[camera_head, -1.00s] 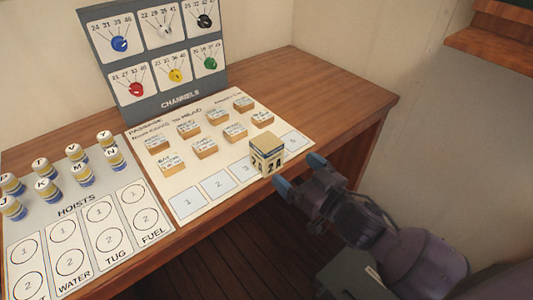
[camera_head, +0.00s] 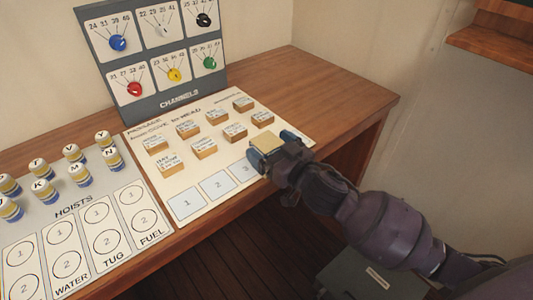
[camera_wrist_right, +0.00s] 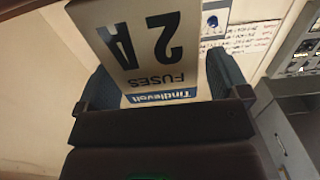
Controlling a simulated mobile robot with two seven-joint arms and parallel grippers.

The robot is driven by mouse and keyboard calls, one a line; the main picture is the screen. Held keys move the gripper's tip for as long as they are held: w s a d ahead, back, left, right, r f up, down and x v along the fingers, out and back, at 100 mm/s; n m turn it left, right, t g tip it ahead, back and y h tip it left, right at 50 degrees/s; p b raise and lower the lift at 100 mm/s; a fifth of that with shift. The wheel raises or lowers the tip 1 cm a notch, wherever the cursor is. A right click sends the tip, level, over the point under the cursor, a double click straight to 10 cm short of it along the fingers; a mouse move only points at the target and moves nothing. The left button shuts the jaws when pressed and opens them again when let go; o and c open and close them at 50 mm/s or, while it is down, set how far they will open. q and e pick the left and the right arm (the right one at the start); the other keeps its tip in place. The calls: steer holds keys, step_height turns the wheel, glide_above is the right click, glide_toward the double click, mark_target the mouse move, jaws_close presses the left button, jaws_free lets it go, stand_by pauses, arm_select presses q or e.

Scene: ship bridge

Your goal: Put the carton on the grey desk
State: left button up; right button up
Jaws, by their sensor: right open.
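The carton (camera_head: 266,143) is a small cream box on the message board, near the front edge of the wooden desk. In the right wrist view the carton (camera_wrist_right: 150,45) shows "2A FUSES" upside down and a blue label. My right gripper (camera_head: 273,147) is open, with one finger on each side of the carton; I cannot tell whether they touch it. In the right wrist view a grey desk-like console (camera_wrist_right: 288,125) with instruments stands at the right; only part of it shows. My left gripper is not in view.
The wooden desk (camera_head: 335,85) also bears several small wooden message blocks (camera_head: 203,147), several striped hoist pegs (camera_head: 82,174) and an upright grey channels panel (camera_head: 160,95) with coloured knobs. A wooden shelf (camera_head: 490,50) juts out at the upper right.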

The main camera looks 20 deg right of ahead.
steer(key=shift+w+a, duration=0.25)
steer(key=shift+w, duration=0.4)
steer(key=c, duration=1.3)
step_height(320, 180, up, 7)
steer(key=shift+f+p, duration=0.2)
steer(key=shift+p, duration=0.8)
steer(key=shift+r+p, duration=1.55)
steer(key=shift+r, duration=6.35)
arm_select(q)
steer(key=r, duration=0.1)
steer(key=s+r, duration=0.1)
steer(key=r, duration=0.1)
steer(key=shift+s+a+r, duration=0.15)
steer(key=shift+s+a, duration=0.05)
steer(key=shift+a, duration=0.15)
arm_select(e)
steer(key=s+d+f+m+h, duration=0.1)
steer(key=s+f+h, duration=0.1)
steer(key=f, duration=0.4)
steer(key=s+d+f+m+h, duration=0.1)
steer(key=s+f+h, duration=0.1)
steer(key=s+f, duration=0.3)
steer(key=s+d+f+m+t+h, duration=0.1)
steer(key=s+d+f+m+h, duration=0.1)
steer(key=f, duration=0.5)
steer(key=shift+s+f, duration=0.3)
steer(key=shift+s, duration=0.4)
